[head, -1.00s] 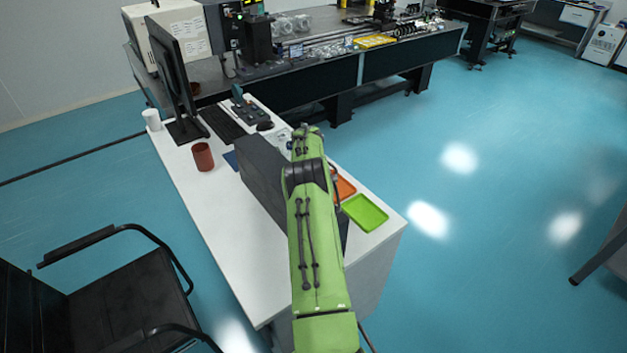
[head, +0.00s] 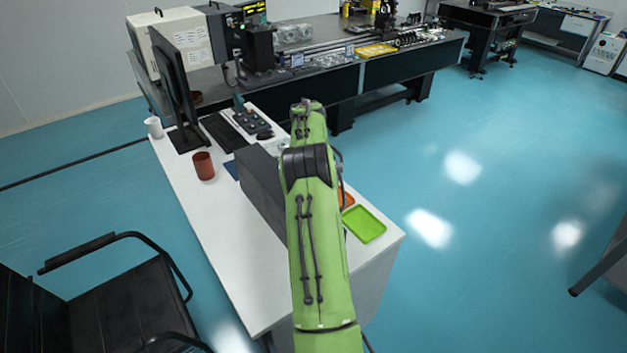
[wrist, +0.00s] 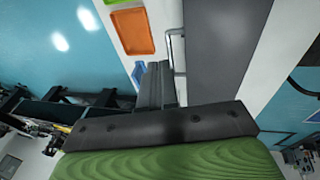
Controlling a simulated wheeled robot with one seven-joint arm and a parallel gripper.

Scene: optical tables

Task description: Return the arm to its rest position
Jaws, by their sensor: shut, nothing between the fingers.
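My green arm (head: 318,245) reaches up the middle of the head view, over the right part of the white desk (head: 225,270). Its far end hides my gripper there. In the wrist view my gripper (wrist: 157,68) shows as dark grey fingers, shut and empty. It is above the desk area, beside a dark grey box (wrist: 225,50) and near an orange tray (wrist: 130,32). I cannot tell its exact height. The arm covers part of the box (head: 262,185) and most of the orange tray (head: 348,197) in the head view.
A green tray (head: 364,224) lies at the desk's right end. A monitor (head: 177,95), red-brown cup (head: 204,166) and keyboard (head: 222,131) stand left of the arm. A black chair (head: 120,300) is at lower left. The floor to the right (head: 480,200) is clear.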

